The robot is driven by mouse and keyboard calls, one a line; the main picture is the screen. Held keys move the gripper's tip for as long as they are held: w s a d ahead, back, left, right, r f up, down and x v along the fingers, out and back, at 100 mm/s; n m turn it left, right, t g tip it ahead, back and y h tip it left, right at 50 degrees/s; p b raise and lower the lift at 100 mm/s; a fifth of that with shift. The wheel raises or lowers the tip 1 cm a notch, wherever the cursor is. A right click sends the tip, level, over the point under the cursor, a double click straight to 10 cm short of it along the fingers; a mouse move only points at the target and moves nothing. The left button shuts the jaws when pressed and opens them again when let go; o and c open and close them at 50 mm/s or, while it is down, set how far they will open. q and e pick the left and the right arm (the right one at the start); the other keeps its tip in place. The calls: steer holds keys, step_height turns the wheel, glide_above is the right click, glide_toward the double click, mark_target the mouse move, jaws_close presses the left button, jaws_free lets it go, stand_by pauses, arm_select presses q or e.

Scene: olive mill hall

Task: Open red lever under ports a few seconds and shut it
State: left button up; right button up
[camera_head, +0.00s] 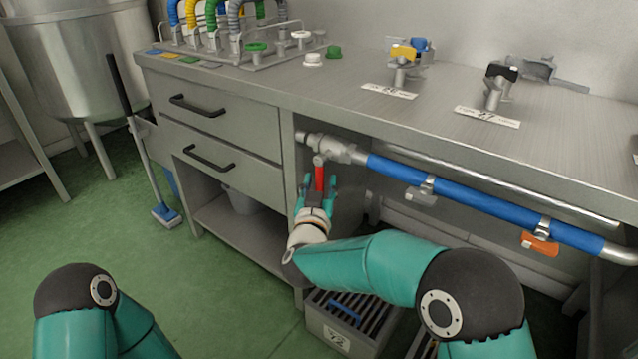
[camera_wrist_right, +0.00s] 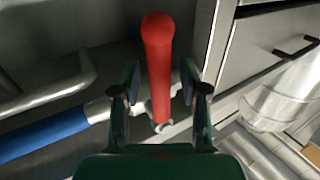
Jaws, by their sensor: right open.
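The red lever (camera_head: 319,177) hangs straight down from a valve (camera_head: 321,145) on the pipe under the workbench top. In the right wrist view the red lever (camera_wrist_right: 157,65) stands between the two fingers, with dark gaps beside it. My right gripper (camera_head: 317,192) is open around the lever's lower part in the head view; in the wrist view its fingers (camera_wrist_right: 158,95) lie on either side of the lever. I cannot tell whether a finger touches it. My left gripper is out of view; only part of my left arm shows at lower left.
A blue pipe (camera_head: 480,205) with an orange-handled valve (camera_head: 540,243) runs right under the workbench (camera_head: 330,92). Drawers (camera_head: 222,118) stand left of the lever. A slatted crate (camera_head: 345,325) sits on the floor below. Green floor at left is mostly clear.

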jaws_close()
stand_by(0.4)
